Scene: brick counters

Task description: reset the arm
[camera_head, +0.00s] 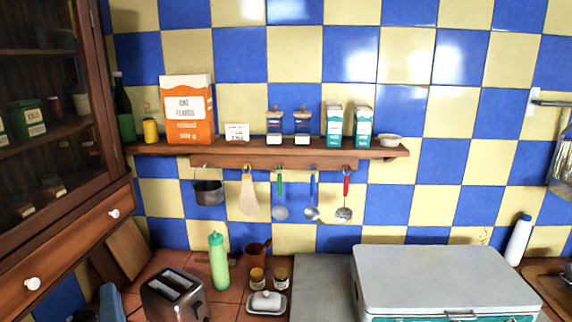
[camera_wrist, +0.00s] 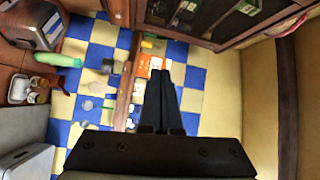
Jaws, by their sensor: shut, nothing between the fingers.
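My gripper (camera_wrist: 161,100) shows in the wrist view as two dark fingers lying together, shut, with nothing between them. It points toward the tiled wall, near the wooden shelf and the cabinet. In that view the orange box (camera_wrist: 150,66) is just past the fingertips. No part of my arm or gripper shows in the head view.
A wooden shelf (camera_head: 390,152) holds an orange box (camera_head: 187,115), jars and cartons, with utensils hanging below. A glass-fronted cabinet (camera_head: 85,205) stands left. The counter holds a toaster (camera_head: 174,296), a green bottle (camera_head: 218,262) and a light-grey lidded box (camera_head: 440,275).

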